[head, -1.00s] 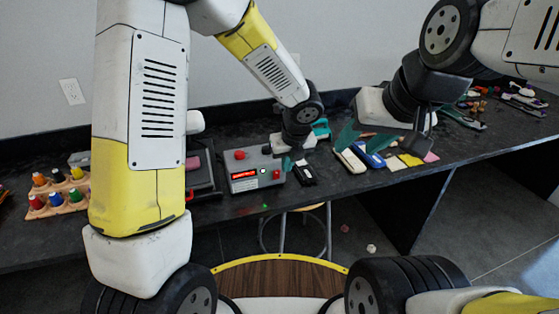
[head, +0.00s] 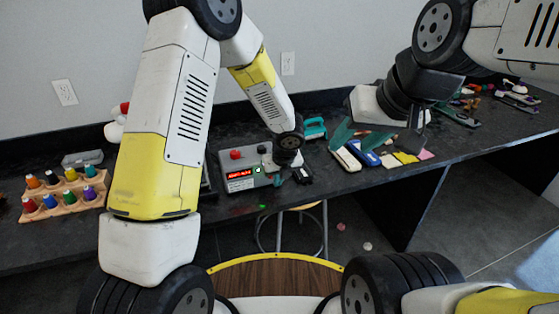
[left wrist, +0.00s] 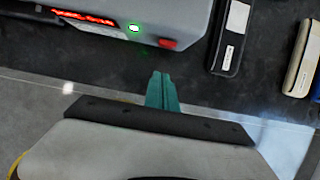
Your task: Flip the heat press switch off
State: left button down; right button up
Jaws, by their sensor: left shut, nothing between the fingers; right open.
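The grey heat press control box (head: 242,187) stands on the black bench, with a lit red display, a red knob on top and a lit green light (head: 258,170). In the left wrist view the box (left wrist: 180,14) shows its front edge, with the green light (left wrist: 134,28) and a small red switch (left wrist: 168,43) to its right. My left gripper (head: 278,181) is shut and empty, at the box's front right corner. In the left wrist view its teal fingertips (left wrist: 162,76) are just below the red switch, apparently apart from it. My right gripper (head: 378,141) is open and empty over the bench.
A wooden rack (head: 66,204) of coloured bottles stands at left. My left arm hides the bench left of the box. A black case (head: 303,175), a teal tool (head: 315,128) and a blue item (head: 368,155) lie to the right. A stool (head: 292,206) is under the bench.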

pick_arm(q)
jog(key=shift+w+a+r, duration=0.2)
jog(key=shift+w+a, duration=0.1)
jog(key=shift+w, duration=0.5)
jog(key=shift+w+a+r, duration=0.15)
jog(key=shift+w+a, duration=0.1)
jog(key=shift+w, duration=0.5)
jog(key=shift+w+r, duration=0.1)
jog(key=shift+w, duration=0.2)
jog(key=shift+a, duration=0.1)
jog(key=shift+r, duration=0.1)
jog(key=shift+r, duration=0.7)
jog(key=shift+s, duration=0.1)
